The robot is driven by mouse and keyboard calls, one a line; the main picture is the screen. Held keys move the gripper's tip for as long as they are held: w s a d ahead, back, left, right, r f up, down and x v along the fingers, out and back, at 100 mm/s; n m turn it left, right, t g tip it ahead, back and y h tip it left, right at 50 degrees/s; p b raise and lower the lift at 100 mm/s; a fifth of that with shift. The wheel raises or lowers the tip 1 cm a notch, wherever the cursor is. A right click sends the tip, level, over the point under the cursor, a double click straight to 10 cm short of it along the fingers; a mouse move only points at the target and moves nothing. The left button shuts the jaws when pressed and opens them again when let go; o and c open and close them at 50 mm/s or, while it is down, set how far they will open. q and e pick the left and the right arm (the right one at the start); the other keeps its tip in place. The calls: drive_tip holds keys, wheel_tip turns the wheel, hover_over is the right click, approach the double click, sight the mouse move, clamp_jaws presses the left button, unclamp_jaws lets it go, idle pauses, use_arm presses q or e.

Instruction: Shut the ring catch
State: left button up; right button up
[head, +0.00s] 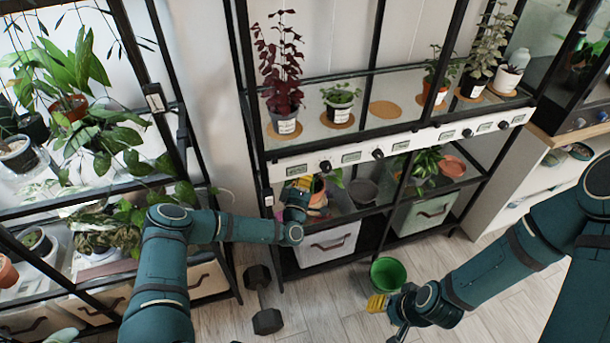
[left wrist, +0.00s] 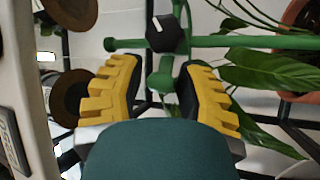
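In the left wrist view, a green bar (left wrist: 235,42) runs across the upper part, with a black knob (left wrist: 165,35) bearing a white mark. A short green stub (left wrist: 163,76) extends below the knob; I take these parts to be the ring catch. My left gripper (left wrist: 163,88) is open. Its yellow fingers stand on either side of the stub, with gaps visible. The head view shows this gripper (head: 299,184) under the upper shelf, by a terracotta pot (head: 318,192); the catch is not clear there. My right gripper (head: 377,303) is low, by a green bucket (head: 388,274); its opening is unclear.
The shelf's white control panel (head: 350,157) runs just above my left gripper. Broad leaves (left wrist: 262,75) and a pot (left wrist: 300,45) are close on the right in the wrist view. A white drawer box (head: 330,244) stands below.

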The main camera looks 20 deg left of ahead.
use_arm(q)
clamp_jaws()
drive_tip(key=shift+w+d+n+y, duration=0.15)
drive_tip(key=shift+n+y, duration=0.2)
drive_tip(key=shift+y, duration=0.3)
drive_tip(key=shift+w+d+n+y, duration=0.1)
drive_tip(key=shift+n+y, duration=0.25)
drive_tip(key=shift+y, duration=0.3)
drive_tip(key=o, duration=0.5)
unclamp_jaws()
drive_tip(key=shift+s, duration=0.1)
drive_tip(key=v, duration=1.2)
drive_tip(key=shift+r, duration=0.1)
